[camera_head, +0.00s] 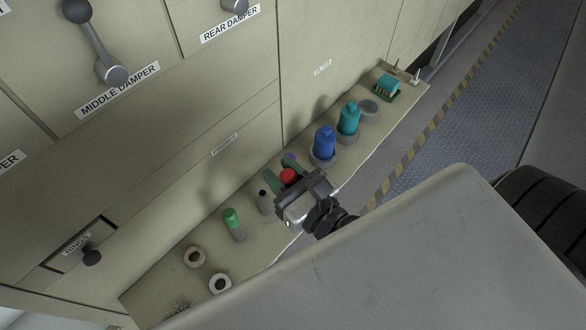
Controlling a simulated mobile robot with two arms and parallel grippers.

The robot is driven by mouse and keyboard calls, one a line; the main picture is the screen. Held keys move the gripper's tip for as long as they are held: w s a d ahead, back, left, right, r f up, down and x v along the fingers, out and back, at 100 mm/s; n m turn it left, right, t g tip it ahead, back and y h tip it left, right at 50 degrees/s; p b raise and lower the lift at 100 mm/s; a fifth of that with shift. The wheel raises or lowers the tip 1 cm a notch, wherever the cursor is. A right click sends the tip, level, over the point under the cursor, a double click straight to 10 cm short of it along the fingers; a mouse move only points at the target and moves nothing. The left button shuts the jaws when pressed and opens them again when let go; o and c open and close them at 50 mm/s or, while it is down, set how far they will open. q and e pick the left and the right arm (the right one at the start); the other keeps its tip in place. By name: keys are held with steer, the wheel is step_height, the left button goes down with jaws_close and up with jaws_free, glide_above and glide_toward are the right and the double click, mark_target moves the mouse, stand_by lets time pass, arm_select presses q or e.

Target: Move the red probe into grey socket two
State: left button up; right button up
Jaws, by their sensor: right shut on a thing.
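The red probe (288,175) shows as a red top between the fingers of my right gripper (285,176), above the narrow shelf. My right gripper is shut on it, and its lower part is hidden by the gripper. A slim grey socket (264,204) with a dark opening stands just left of the gripper. Left of that, a green probe (232,218) stands in another grey socket (238,234). I see no numbers on the sockets, so I cannot tell which is two. My left gripper is not in view.
A blue bottle-shaped piece (324,142) and a teal one (348,118) stand in grey rings right of the gripper. Beyond are an empty-looking grey ring (369,109) and a green block (386,88). Two pale rings (210,284) lie front left. The panel wall (215,110) backs the shelf.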

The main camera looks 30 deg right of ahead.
arm_select(q)
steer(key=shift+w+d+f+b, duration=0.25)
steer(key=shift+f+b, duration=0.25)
steer(key=shift+b, duration=0.15)
arm_select(e)
steer(key=w+a+f, duration=0.2)
steer(key=w+f, duration=0.1)
steer(key=w, duration=0.4)
steer(key=shift+w+a+f, duration=0.2)
steer(key=shift+a, duration=0.15)
steer(key=shift+f, duration=0.1)
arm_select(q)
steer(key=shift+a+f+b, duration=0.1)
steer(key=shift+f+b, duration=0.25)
arm_select(e)
steer(key=shift+f, duration=0.5)
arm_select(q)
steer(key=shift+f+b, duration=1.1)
arm_select(e)
steer(key=shift+f, duration=1.4)
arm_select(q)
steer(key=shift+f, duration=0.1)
arm_select(e)
steer(key=shift+f, duration=0.1)
arm_select(q)
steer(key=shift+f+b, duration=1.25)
steer(key=shift+b, duration=0.05)
arm_select(e)
steer(key=shift+f, duration=1.7)
